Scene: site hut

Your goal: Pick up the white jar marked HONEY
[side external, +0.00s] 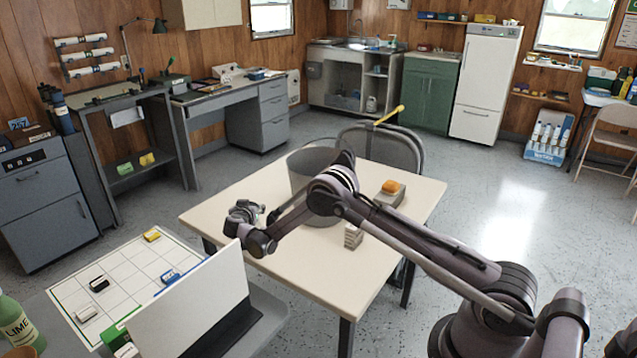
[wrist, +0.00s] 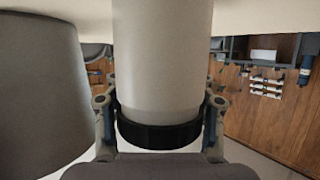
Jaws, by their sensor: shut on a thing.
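A pale jar (wrist: 162,60) with a black lid (wrist: 160,133) fills the middle of the wrist view. Its lid end is nearest my gripper, and its far end is cut off by the top of the picture. No HONEY marking shows on the side I see. My gripper (wrist: 160,108) has one finger on each side of the jar near the lid and is shut on it. In the side view my gripper (side external: 244,212) is at the left part of the cream table (side external: 290,258). I cannot make out the jar clearly there.
A grey bin (side external: 305,172) stands on the table beside my arm; it also fills the left of the wrist view (wrist: 40,95). A block with an orange thing (side external: 390,187) sits to the right. A white panel (side external: 195,305) and a gridded sheet (side external: 128,276) are at front left.

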